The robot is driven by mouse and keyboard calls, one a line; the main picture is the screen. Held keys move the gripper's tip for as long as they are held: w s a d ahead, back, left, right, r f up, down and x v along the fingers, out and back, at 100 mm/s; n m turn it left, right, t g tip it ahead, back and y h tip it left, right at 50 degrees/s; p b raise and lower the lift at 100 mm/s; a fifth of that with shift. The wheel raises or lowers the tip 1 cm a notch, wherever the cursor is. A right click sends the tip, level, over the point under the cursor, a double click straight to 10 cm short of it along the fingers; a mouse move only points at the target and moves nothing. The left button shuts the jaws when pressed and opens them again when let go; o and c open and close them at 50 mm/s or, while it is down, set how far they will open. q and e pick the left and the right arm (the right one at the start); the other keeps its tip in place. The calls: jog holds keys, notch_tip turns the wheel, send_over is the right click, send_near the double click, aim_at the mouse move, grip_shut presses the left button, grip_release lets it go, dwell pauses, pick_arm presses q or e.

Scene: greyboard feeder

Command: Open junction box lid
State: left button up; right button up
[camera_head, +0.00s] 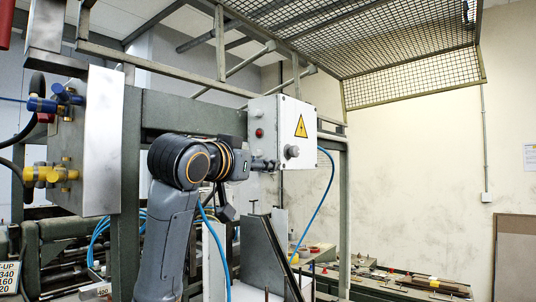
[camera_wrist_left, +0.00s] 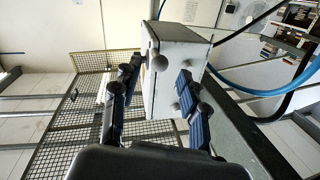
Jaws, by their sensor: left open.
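The junction box (camera_head: 285,112) is a white-grey box on the green frame, with a yellow warning triangle (camera_head: 300,126) and a grey round knob (camera_head: 291,151) on its front. Its lid looks shut. A red button (camera_head: 259,132) sits on its left side face. The right gripper does not show.
The green metal frame (camera_head: 180,115) carries the box. A silver panel (camera_head: 100,140) with blue and yellow valves stands left. A blue hose (camera_head: 327,190) hangs right of the box. A wire mesh guard (camera_head: 400,40) hangs overhead.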

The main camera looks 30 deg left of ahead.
pick_arm(q)
jog(key=w, duration=0.1)
jog(key=w+p, duration=0.1)
jog(key=w, duration=0.2)
jog(key=shift+w+a, duration=0.25)
jog(key=shift+w, duration=0.25)
grip_shut()
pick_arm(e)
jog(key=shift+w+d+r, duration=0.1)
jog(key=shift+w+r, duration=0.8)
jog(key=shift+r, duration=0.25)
